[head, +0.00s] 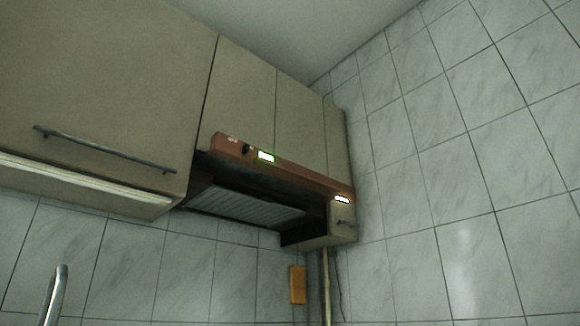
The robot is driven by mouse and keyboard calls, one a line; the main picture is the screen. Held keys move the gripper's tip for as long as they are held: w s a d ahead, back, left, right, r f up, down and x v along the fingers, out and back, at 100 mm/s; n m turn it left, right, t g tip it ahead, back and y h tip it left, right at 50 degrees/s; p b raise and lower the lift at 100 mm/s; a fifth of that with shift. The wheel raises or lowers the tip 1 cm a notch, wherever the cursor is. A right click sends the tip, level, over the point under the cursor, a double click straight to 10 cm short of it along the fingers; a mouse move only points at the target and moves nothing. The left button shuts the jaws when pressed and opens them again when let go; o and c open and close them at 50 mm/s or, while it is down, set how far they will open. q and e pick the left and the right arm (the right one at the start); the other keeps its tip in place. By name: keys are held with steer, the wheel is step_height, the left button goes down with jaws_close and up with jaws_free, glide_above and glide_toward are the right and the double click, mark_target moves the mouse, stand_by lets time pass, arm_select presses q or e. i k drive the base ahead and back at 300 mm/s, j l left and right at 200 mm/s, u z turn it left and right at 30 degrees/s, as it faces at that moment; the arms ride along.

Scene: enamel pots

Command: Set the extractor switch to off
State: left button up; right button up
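The extractor hood (300,178) is a reddish-brown strip under the wall cabinets, with a grey slatted filter (245,206) on its underside. Near its left end is a small dark knob (246,149), which may be the switch; its setting is too small to read. Beside the knob a small panel (266,156) glows white with a greenish edge. Another small lit strip (342,199) shows at the hood's right end. Neither of my grippers is in the view.
A large beige cabinet (100,80) with a dark bar handle (104,149) hangs at the left, its underside lower than the hood's knob. An orange block (297,284) is on the tiled wall below. A curved metal pipe (54,295) rises at bottom left.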

mark_target(245, 147)
steer(key=k+j, duration=0.7)
steer(key=j, duration=0.15)
